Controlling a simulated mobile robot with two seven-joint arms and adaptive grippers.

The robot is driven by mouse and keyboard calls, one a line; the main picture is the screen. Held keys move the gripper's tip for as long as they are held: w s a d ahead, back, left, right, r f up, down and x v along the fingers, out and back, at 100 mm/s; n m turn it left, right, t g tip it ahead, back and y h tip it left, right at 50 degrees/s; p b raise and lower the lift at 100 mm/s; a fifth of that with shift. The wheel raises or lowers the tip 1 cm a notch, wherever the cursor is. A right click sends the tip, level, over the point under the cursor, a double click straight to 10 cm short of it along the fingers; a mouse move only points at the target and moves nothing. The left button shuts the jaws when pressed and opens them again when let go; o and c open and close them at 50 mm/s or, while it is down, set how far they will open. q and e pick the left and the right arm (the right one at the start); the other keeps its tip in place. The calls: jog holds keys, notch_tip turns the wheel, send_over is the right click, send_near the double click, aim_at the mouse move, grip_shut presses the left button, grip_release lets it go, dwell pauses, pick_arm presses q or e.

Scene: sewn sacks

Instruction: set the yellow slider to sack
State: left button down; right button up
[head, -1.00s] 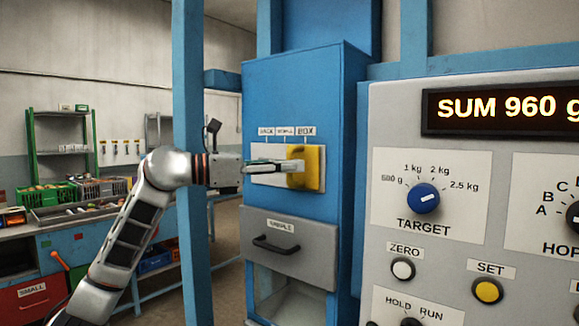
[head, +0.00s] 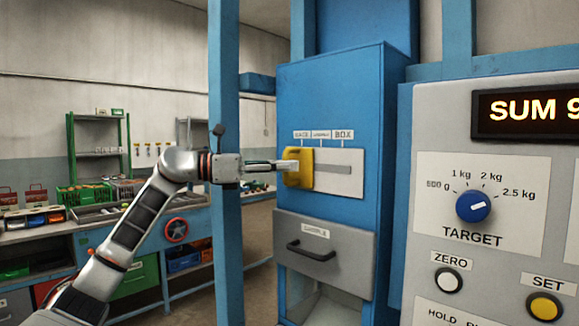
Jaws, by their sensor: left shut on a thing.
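The yellow slider (head: 299,168) sits at the left end of its slot on a pale plate (head: 342,183) on the blue cabinet. It stands below the leftmost label, SACK (head: 301,134). The middle label is too small to read surely, and BOX (head: 343,134) is at the right, over bare slot. My left gripper (head: 290,165) reaches in from the left and is shut on the slider. Its fingertips are partly hidden at the slider. My right gripper is not in view.
A drawer with a dark handle (head: 311,251) is below the slider plate. A blue post (head: 225,120) stands just left of the cabinet, close to my left arm. The grey control panel (head: 500,150) with the TARGET knob (head: 473,206) is at the right.

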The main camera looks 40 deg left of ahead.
pick_arm(q)
jog(key=c, duration=2.1)
grip_release()
jog(key=shift+a, duration=0.4)
jog(key=v, duration=1.1)
jog(key=shift+s+a, duration=0.25)
jog(key=shift+s, duration=0.1)
